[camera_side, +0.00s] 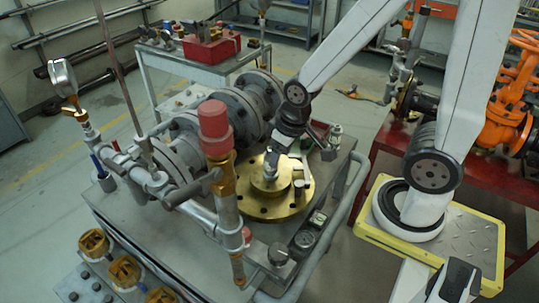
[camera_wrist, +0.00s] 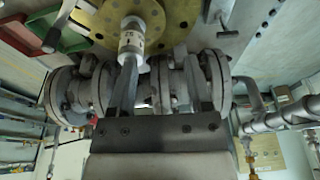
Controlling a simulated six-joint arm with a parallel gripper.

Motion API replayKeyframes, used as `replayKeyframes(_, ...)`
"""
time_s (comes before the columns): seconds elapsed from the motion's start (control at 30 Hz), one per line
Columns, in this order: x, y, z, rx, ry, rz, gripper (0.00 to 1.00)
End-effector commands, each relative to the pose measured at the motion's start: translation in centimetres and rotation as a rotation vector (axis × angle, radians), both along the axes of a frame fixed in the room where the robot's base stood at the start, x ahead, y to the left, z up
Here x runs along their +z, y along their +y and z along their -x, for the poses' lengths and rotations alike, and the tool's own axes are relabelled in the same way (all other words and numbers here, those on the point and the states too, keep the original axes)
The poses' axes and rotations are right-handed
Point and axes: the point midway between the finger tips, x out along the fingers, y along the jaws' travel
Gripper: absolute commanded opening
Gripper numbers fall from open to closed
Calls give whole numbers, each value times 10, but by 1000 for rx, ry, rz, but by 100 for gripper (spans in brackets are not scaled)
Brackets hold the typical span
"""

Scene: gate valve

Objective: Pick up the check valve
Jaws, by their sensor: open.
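A small pale grey cylindrical fitting with dark markings, which may be the check valve (camera_wrist: 131,42), stands over the round brass flange (camera_wrist: 95,22) in the wrist view. In the side view the brass flange (camera_side: 262,209) lies flat on the cart, and the small fittings on it are partly hidden by my gripper. My gripper (camera_side: 285,165) hangs low over the flange. In the wrist view my gripper (camera_wrist: 157,72) is open, with nothing seen between its fingers. The left fingertip overlaps the lower end of the fitting; I cannot tell whether they touch.
Large grey flanged pipework (camera_side: 245,105) lies behind the flange. A red-capped vertical pipe (camera_side: 213,130) rises in front-left. An orange valve (camera_side: 508,95) stands on the red table at right.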

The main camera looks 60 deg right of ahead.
Motion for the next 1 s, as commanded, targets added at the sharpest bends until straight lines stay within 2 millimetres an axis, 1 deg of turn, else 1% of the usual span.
replayKeyframes(0.17,0,0,0,0,0,0,64)
replayKeyframes(0.2,0,0,0,0,0,0,70)
replayKeyframes(0.27,0,0,0,0,0,0,90)
replayKeyframes(0.3,0,0,0,0,0,0,96)
replayKeyframes(0.73,0,-1,-2,24,5,7,96)
replayKeyframes(0.87,0,-3,-5,89,16,23,96)
replayKeyframes(1.0,0,-7,-12,214,40,50,96)
